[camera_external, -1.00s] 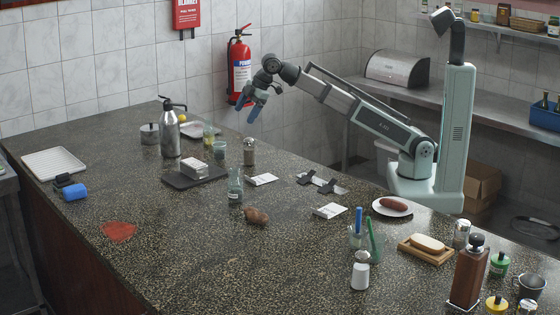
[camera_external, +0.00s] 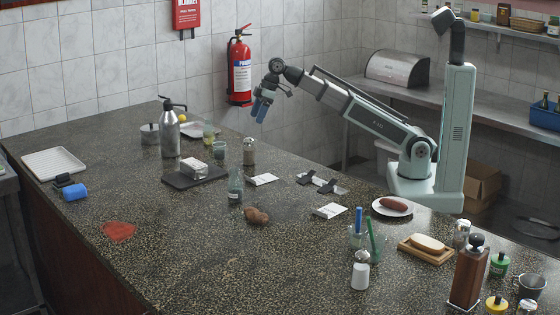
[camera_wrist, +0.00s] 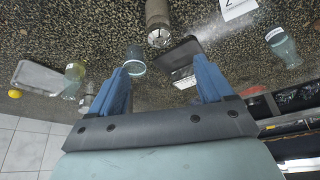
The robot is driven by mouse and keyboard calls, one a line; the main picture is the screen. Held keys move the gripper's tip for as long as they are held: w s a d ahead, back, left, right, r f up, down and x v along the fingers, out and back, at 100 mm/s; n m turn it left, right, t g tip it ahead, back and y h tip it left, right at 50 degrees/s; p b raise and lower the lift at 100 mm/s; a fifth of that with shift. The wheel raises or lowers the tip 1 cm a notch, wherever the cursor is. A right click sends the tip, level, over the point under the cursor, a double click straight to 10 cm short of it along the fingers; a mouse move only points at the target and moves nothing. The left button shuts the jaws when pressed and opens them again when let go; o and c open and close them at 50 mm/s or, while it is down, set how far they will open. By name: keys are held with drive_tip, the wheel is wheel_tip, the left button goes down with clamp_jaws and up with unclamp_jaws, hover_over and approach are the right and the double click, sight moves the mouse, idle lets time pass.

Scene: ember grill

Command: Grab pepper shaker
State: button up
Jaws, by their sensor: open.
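A small shaker with a metal top and brownish contents, which looks like the pepper shaker (camera_external: 249,153), stands upright near the counter's back edge. It also shows at the top of the wrist view (camera_wrist: 158,20). My gripper (camera_external: 258,112) is in the air above and slightly right of it in the external view, apart from it. In the wrist view the two blue fingers of my gripper (camera_wrist: 162,68) are spread, with nothing held between them. The shaker lies beyond the fingertips, roughly in line with the gap.
A drinking glass (camera_external: 220,153), a dark board (camera_external: 177,181) with a white block, and a steel bottle (camera_external: 170,135) stand left of the shaker. A glass bottle (camera_external: 235,187) and a white card (camera_external: 262,180) are in front. The front-left counter is mostly clear.

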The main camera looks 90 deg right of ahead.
sight(249, 143)
drive_tip(key=x, duration=0.7)
drive_tip(key=shift+f, duration=0.3)
drive_tip(key=shift+s+x, duration=0.25)
drive_tip(key=shift+x, duration=1.1)
drive_tip(key=shift+s+x, duration=0.2)
drive_tip(key=shift+x, duration=1.1)
drive_tip(key=shift+f, duration=0.15)
drive_tip(key=c, duration=1.3)
